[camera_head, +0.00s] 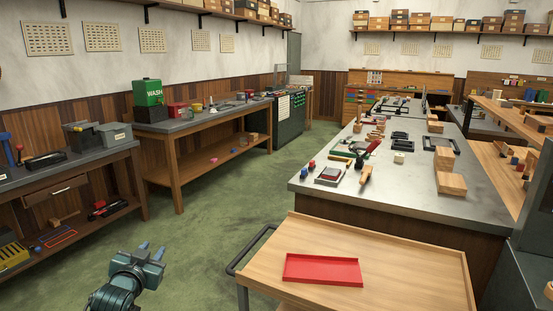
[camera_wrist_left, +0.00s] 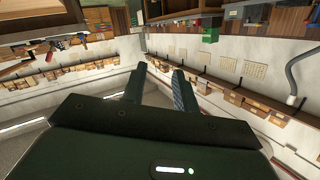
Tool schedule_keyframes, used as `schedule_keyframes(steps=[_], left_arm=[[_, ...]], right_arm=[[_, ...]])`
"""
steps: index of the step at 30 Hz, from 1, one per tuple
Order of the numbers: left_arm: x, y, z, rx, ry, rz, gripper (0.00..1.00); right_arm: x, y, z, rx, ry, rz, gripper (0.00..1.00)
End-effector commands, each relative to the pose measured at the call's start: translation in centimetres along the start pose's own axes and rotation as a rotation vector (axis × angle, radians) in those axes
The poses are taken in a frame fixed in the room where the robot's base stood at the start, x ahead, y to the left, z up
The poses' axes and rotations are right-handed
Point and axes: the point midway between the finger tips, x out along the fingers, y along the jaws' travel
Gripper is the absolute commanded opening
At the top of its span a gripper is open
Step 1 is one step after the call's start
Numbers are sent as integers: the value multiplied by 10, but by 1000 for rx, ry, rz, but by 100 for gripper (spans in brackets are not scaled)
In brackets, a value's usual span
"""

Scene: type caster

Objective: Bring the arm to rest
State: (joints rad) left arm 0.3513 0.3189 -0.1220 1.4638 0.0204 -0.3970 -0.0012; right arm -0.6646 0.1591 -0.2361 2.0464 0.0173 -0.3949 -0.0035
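My left gripper (camera_head: 151,249) is low at the left of the head view, over the green floor and left of the wooden cart. Its two fingers stand apart with nothing between them. In the left wrist view the fingers of the gripper (camera_wrist_left: 159,70) also show apart and empty, with the room behind them tilted upside down. My right gripper is not in the head view.
A wooden cart (camera_head: 400,270) with a red tray (camera_head: 322,270) on it stands right of the gripper. A metal-topped bench (camera_head: 405,198) with tools and blocks is behind it. A workbench (camera_head: 70,170) stands at the left. Green floor (camera_head: 215,220) lies open between.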

Motion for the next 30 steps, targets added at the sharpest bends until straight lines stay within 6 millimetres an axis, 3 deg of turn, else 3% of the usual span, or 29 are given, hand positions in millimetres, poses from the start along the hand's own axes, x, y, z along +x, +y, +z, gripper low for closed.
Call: schedule_keyframes(steps=[1, 5, 9, 13, 18, 23, 30], left_arm=[[-13, 19, 20, -2, -24, 29, 29], [-54, 68, 68, -16, -82, 108, 29], [-123, 127, 120, -56, -163, 206, 29], [-199, 174, 155, -113, -243, 289, 29], [-279, 210, 174, -186, -329, 356, 29], [-317, 222, 177, -225, -370, 381, 29], [-324, 224, 177, -232, -378, 386, 29]], right_arm=[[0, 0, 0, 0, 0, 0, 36], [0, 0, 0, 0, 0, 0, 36], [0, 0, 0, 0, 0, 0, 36], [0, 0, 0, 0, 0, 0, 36], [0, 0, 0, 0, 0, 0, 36], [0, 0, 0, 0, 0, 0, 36], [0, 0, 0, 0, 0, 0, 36]])
